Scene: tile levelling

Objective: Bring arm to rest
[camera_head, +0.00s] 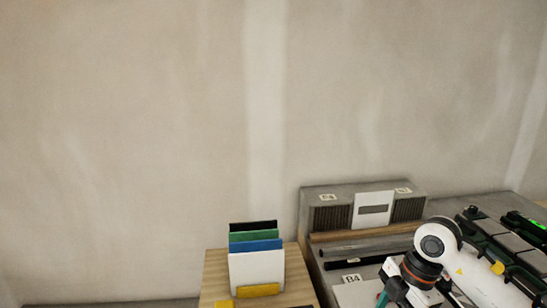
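My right arm (470,265) comes in at the lower right, white with a black wrist and an orange ring. It bends down and to the left over the grey workbench. The dark end of my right gripper (398,289) shows near the bottom edge. Its fingertips are not clear, so I cannot tell if it is open or shut, or if it holds anything. A small teal part (382,299) shows beside it. My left arm and gripper are out of view.
The grey bench (322,190) has a panel labelled B4 (352,278) and several long bars (370,248). Dark green-edged racks (500,240) lie at the right. A wooden stand (215,270) holds upright coloured sheets (256,262). A bare wall (140,130) fills the back.

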